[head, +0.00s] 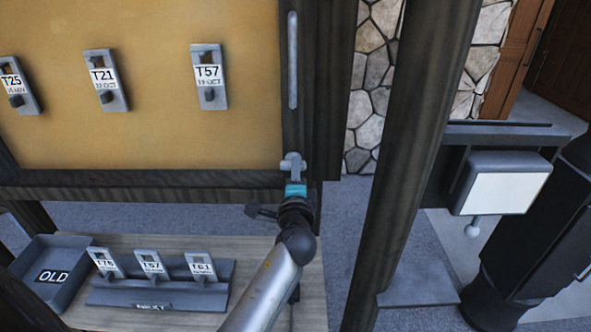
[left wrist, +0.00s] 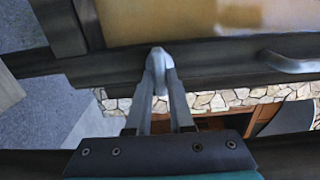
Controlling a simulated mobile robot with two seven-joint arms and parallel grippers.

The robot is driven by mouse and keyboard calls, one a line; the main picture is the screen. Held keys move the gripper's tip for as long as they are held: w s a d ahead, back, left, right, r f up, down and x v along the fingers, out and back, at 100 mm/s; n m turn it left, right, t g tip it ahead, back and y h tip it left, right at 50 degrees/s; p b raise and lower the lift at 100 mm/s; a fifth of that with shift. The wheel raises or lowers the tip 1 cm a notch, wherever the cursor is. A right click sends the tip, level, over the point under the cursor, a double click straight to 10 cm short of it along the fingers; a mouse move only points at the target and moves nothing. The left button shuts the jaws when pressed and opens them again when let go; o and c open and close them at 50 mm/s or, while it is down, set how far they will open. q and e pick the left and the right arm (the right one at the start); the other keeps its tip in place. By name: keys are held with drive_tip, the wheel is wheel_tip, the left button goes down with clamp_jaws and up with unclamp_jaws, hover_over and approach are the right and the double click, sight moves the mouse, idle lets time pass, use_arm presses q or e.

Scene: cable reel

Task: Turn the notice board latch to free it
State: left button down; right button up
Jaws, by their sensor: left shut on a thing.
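The notice board (head: 140,130) has a yellow-tan face in a dark wood frame. Its small grey latch (head: 291,161) sits at the lower right corner of the frame. My left gripper (head: 294,180) comes up from below and is shut on the latch, partly covering it. In the left wrist view the two fingers (left wrist: 160,82) close around the pale grey latch (left wrist: 158,60) at the frame's edge. I cannot tell the latch's exact angle. My right gripper is not in view.
A long grey handle (head: 292,60) is on the right frame. Grey tags, including T57 (head: 209,78), hang on the board. Below are an OLD tray (head: 85,243) and a tag rack (head: 125,296) on a shelf. A dark post (head: 405,150) stands close right of my arm.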

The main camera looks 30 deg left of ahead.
use_arm(q)
drive_tip(key=shift+r, duration=0.1)
drive_tip(key=c, duration=0.8)
unclamp_jaws()
drive_tip(key=b+v, duration=0.3)
drive_tip(key=v, duration=1.2)
drive_tip(key=shift+d+b, duration=0.15)
drive_tip(key=shift+b, duration=0.15)
